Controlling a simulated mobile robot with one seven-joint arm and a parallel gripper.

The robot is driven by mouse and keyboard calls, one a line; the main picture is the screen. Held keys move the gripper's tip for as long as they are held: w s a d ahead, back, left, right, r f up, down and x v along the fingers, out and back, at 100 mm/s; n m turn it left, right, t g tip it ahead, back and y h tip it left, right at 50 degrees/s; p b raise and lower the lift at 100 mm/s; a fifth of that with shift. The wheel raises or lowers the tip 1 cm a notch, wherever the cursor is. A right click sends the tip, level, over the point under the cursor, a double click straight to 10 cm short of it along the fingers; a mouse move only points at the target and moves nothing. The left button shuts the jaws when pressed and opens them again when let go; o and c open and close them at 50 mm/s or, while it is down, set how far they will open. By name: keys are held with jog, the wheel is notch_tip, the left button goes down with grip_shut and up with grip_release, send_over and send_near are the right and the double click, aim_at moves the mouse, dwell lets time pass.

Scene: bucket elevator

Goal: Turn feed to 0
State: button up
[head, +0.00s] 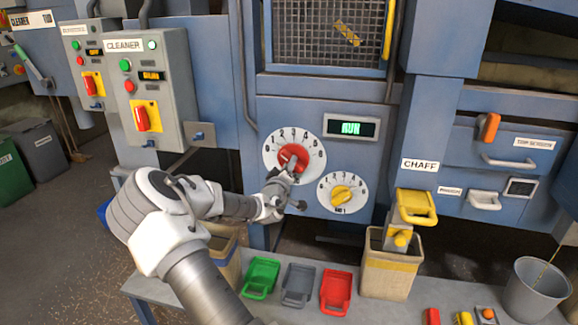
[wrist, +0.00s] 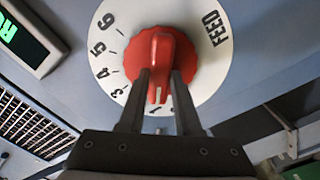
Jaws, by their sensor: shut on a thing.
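The feed dial is a white round plate (head: 309,138) with black numbers and a red knob (head: 288,154) at its centre. In the wrist view the plate (wrist: 215,70) carries the word FEED at right and numbers 3, 4 and 5 at left. My gripper (head: 291,167) is at the knob from the front. In the wrist view my gripper (wrist: 158,88) has a finger on each side of the knob's grip bar (wrist: 160,52), shut on it. The bar's white line points down toward the low numbers; the exact number there is hidden.
A second dial with a yellow knob (head: 342,196) sits close below right. A green-lit display (head: 351,128) is above it. A switch box labelled CLEANER (head: 150,90) stands left. Green, grey and red scoops (head: 335,292) lie on the bench below, beside a chaff bin (head: 388,274).

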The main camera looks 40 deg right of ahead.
grip_shut()
jog(key=n+b, duration=0.1)
jog(key=n, duration=0.4)
jog(key=o, duration=1)
grip_release()
jog(key=shift+a, duration=0.1)
